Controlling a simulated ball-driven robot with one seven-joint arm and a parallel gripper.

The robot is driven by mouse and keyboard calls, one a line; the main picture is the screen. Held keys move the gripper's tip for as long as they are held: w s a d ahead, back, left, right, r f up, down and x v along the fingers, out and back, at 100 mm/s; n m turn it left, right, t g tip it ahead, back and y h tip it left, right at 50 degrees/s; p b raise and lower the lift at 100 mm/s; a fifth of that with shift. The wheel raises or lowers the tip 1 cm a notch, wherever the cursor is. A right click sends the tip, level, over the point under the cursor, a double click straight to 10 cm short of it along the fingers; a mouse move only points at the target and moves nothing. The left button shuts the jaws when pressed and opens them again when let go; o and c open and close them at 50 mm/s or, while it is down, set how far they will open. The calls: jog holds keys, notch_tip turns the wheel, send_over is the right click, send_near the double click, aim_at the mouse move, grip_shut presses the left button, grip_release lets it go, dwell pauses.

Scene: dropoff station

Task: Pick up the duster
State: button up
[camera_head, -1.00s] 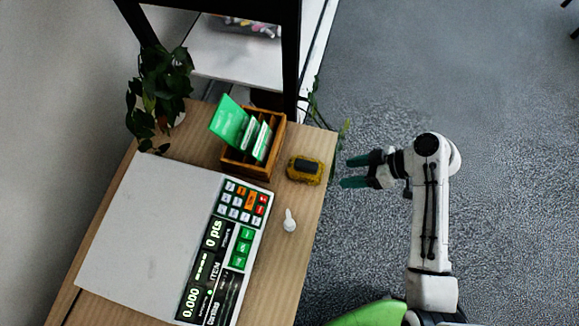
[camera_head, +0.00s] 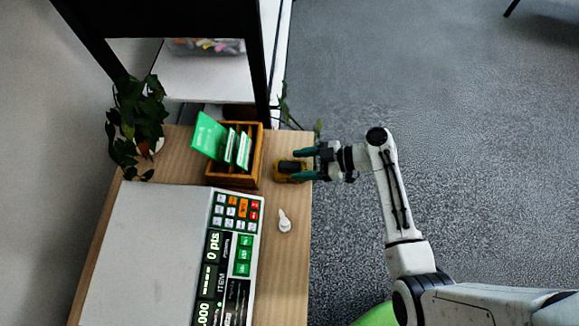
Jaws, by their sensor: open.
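The duster (camera_head: 288,168), a small yellow block with a dark top, lies on the wooden table near its right edge, just right of the wooden card box. My gripper (camera_head: 303,164) comes in from the right with its two teal fingers pointing left. It is open. The fingertips reach over the table edge and overlap the right part of the duster in this view. I cannot tell whether they touch it or how high they are above the table.
The wooden box (camera_head: 258,158) holds green and white cards. A scale (camera_head: 150,250) with a keypad fills the table's left and front. A small white object (camera_head: 284,220) lies in front of the duster. A potted plant (camera_head: 137,118) stands at the back left. Floor is clear at right.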

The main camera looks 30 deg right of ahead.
aim_at(290, 165)
jog(key=shift+p+x, duration=0.4)
jog(key=shift+x, duration=1.55)
jog(key=shift+r, duration=0.1)
jog(key=shift+c, duration=0.3)
grip_shut()
jog(key=shift+r, duration=0.2)
jog(key=shift+r, duration=0.5)
jog(key=s+d+r+b, duration=0.3)
jog(key=s+d+r, duration=0.1)
jog(key=s+r, duration=0.7)
jog(key=shift+s+d+r, duration=0.2)
jog(key=shift+s+r, duration=0.15)
jog(key=shift+s, duration=0.75)
